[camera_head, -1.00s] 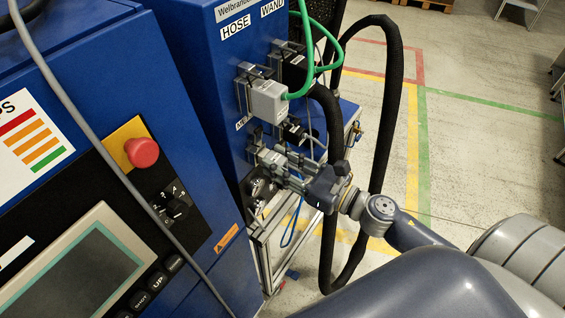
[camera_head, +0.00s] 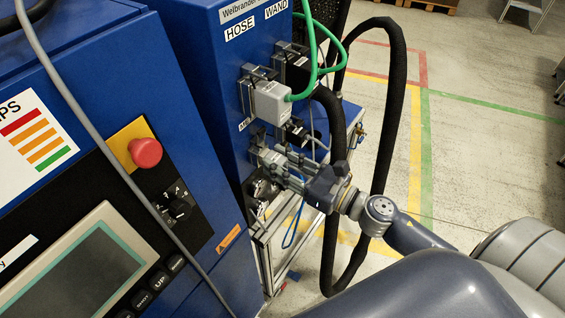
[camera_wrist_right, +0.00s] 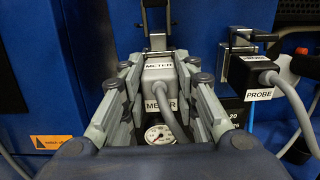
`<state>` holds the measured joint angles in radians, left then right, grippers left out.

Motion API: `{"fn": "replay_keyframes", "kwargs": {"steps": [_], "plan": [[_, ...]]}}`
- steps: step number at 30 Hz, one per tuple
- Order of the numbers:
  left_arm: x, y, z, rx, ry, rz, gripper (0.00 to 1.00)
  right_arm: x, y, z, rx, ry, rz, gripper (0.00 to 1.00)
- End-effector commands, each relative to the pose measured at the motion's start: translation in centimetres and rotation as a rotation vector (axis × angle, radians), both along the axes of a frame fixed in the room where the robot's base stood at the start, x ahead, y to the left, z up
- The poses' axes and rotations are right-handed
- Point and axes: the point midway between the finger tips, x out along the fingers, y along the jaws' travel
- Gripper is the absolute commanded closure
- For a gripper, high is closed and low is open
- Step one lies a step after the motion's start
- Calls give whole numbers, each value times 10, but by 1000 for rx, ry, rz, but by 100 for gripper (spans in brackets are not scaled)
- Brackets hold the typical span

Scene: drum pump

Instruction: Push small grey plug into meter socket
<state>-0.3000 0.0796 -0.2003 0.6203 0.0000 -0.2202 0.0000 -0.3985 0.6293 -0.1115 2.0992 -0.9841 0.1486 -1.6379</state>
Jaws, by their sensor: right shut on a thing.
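The small grey plug labelled METER (camera_wrist_right: 158,86) is between the fingers of my right gripper (camera_wrist_right: 160,95) in the right wrist view, with its grey cable running down toward the camera. The gripper is shut on it. In the head view my right gripper (camera_head: 288,167) is at the side of the blue cabinet. The plug's far end is at the meter socket (camera_wrist_right: 156,45), whose metal lever stands upright behind it. I cannot tell how deep the plug sits. The socket is mostly hidden by the gripper in the head view. My left gripper is not in view.
A PROBE plug (camera_wrist_right: 259,78) with cable sits to the right of the gripper. A larger grey HOSE plug (camera_head: 269,101) with a green cable is above it. A pressure gauge (camera_wrist_right: 160,134) is below. A black hose (camera_head: 389,120) loops behind my right arm.

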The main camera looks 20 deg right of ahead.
Motion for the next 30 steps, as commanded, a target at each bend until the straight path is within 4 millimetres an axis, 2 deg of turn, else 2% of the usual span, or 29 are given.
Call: {"fn": "replay_keyframes", "kwargs": {"steps": [30], "plan": [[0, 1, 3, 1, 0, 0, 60, 8, 5, 0, 0, 0, 0, 100]]}}
